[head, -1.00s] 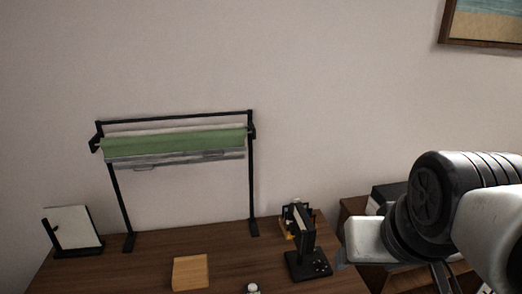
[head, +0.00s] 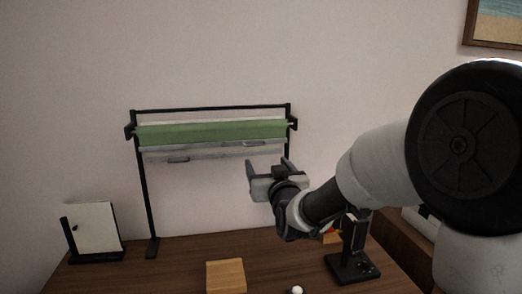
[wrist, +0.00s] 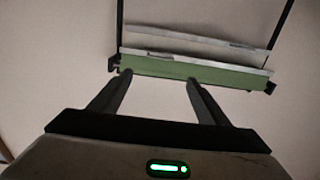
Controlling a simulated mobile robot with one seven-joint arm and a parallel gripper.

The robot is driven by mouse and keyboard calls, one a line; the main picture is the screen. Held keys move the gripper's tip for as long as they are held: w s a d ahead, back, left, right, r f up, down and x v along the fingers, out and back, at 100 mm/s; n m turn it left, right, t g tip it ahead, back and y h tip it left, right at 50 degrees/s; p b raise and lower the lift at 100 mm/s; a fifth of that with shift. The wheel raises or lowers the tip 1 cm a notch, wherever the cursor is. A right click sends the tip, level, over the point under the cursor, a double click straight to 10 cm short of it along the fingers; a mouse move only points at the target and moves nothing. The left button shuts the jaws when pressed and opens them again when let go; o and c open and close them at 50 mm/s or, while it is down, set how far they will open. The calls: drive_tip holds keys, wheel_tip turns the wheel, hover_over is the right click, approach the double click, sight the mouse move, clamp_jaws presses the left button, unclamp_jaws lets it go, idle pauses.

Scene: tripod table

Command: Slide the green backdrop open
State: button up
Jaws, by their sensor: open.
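The green backdrop (head: 212,132) is rolled or gathered near the top of a black stand (head: 148,205). My gripper (head: 267,165) is raised just below the right part of the bar, fingers pointing up, open and empty. In the wrist view, the green backdrop (wrist: 190,70) lies beyond my two spread fingertips (wrist: 158,76), and the grey bar (wrist: 193,50) shows past it. Whether the fingertips touch anything is not clear. My arm hides the stand's right leg.
On the wooden table (head: 180,262) are a white panel on a black holder (head: 96,228), a wooden block (head: 226,275), a small white object (head: 297,290) and a black device (head: 352,255) at the right. A framed picture (head: 495,22) hangs on the wall.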

sight(256, 145)
drive_tip(key=p+x, duration=0.1)
drive_tip(key=x, duration=1.4)
drive_tip(key=shift+w+a+f, duration=0.1)
drive_tip(key=shift+w, duration=0.25)
